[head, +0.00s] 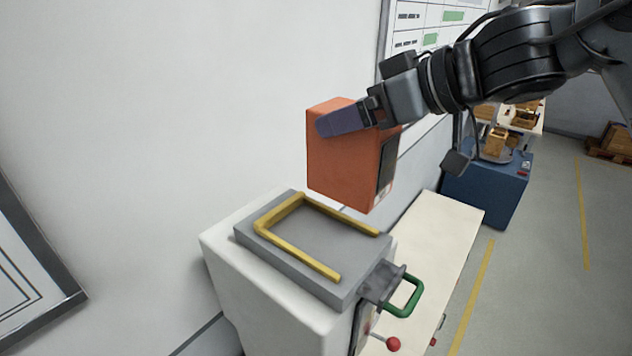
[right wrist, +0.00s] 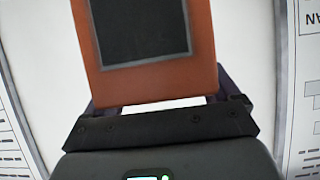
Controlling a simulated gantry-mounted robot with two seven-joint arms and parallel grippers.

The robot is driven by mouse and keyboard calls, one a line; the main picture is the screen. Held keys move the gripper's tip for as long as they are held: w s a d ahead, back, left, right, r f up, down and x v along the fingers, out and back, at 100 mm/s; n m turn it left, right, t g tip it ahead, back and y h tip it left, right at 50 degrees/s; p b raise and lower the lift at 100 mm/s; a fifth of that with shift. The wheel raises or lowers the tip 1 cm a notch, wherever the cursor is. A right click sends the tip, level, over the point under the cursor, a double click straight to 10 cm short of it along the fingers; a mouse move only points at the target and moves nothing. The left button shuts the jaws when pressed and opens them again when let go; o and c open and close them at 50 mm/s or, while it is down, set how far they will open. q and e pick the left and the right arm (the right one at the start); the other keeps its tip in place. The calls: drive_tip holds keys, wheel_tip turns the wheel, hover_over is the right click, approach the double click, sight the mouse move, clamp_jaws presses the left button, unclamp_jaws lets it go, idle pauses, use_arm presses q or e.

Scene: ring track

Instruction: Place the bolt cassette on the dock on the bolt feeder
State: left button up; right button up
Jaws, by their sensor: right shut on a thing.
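The bolt cassette is an orange box (head: 342,162) with a dark panel on its right side. My right gripper (head: 345,120) is shut on it near its top and holds it upright in the air. In the right wrist view the cassette (right wrist: 112,84) sits between the fingers, its dark panel facing the camera. The dock is a grey plate (head: 315,236) with a yellow U-shaped rail (head: 272,240), on top of the white bolt feeder (head: 262,301). The cassette hangs above the dock's far part, apart from it. The dock looks empty. My left gripper is not in view.
A green handle (head: 408,298) and a red-knobbed lever (head: 392,344) stick out at the feeder's right side. A cream bench top (head: 440,232) lies right of the feeder. A blue cabinet (head: 487,190) stands farther back. The wall is close behind the cassette.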

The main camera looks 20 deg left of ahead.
sight(391, 153)
drive_tip(key=s+a+f+p, duration=0.1)
drive_tip(key=s+a+f, duration=0.3)
drive_tip(key=f, duration=0.3)
drive_tip(key=shift+a, duration=0.15)
idle(0.3)
drive_tip(key=shift+f, duration=0.2)
drive_tip(key=o, duration=1.8)
drive_tip(key=shift+w+f, duration=0.1)
drive_tip(key=shift+b+v, duration=2.05)
drive_tip(key=shift+v, duration=4.05)
